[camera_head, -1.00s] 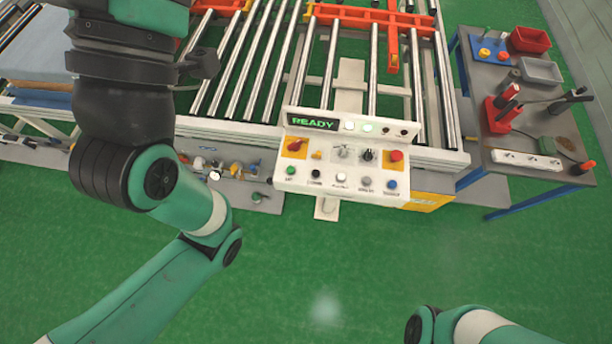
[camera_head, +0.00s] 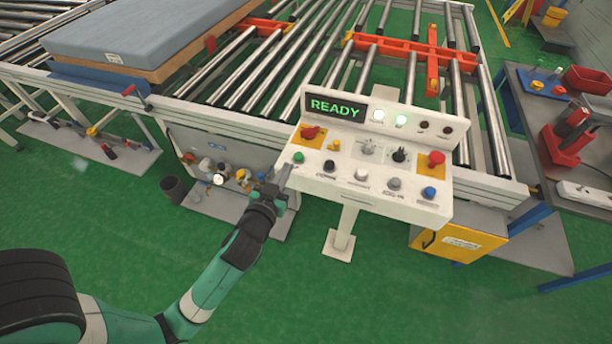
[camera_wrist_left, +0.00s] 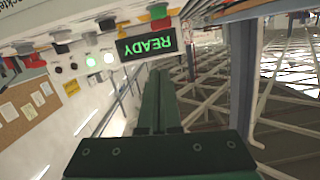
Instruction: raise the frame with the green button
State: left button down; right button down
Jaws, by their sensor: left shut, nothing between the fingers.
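The control panel (camera_head: 370,176) stands on a post with its display lit READY. The green button (camera_head: 299,157) is at the panel's left end, below the red knob on the yellow square (camera_head: 309,133). My left gripper (camera_head: 284,178) is shut and empty beside the panel's left edge, just below and left of the green button; contact cannot be told. In the left wrist view, its closed fingers (camera_wrist_left: 158,95) point towards the panel, where the READY display (camera_wrist_left: 148,46) appears upside down. A green button (camera_wrist_left: 157,11) shows at the top there. My right gripper is out of view.
A grey-blue mattress (camera_head: 135,40) lies at the back left. A roller conveyor with orange frame parts (camera_head: 420,50) is behind the panel. A yellow box (camera_head: 457,243) is under the conveyor at right, near a tool table (camera_head: 520,85). Green floor in front is clear.

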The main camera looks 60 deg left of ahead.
aim_at(297, 166)
pick_arm(q)
jog(key=shift+s+a+f, duration=0.1)
jog(key=shift+a+f, duration=0.1)
jog(key=shift+f, duration=0.15)
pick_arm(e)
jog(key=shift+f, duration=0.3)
